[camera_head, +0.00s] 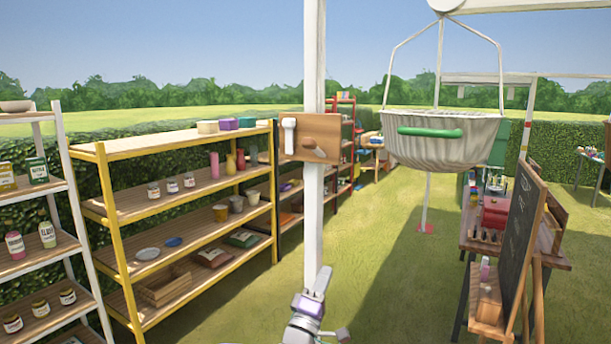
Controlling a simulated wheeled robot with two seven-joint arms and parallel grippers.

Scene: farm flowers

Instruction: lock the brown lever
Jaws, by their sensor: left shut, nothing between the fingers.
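A wooden board (335,128) is fixed to a white post in the middle of the view. On it are a white lever (289,136), which hangs upright on the left, and the brown lever (314,149), a short handle on the right that slants down to the right. My left gripper (321,281) is at the bottom centre, in front of the post and well below the board. Its fingers point up and are shut with nothing between them. It is apart from both levers. My right gripper is not in view.
The white post (313,215) rises from the grass. A pale basket (444,151) with a green handle hangs to the right. A yellow-framed shelf (120,255) with jars and pots stands left. A blackboard (522,235) and tables stand right.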

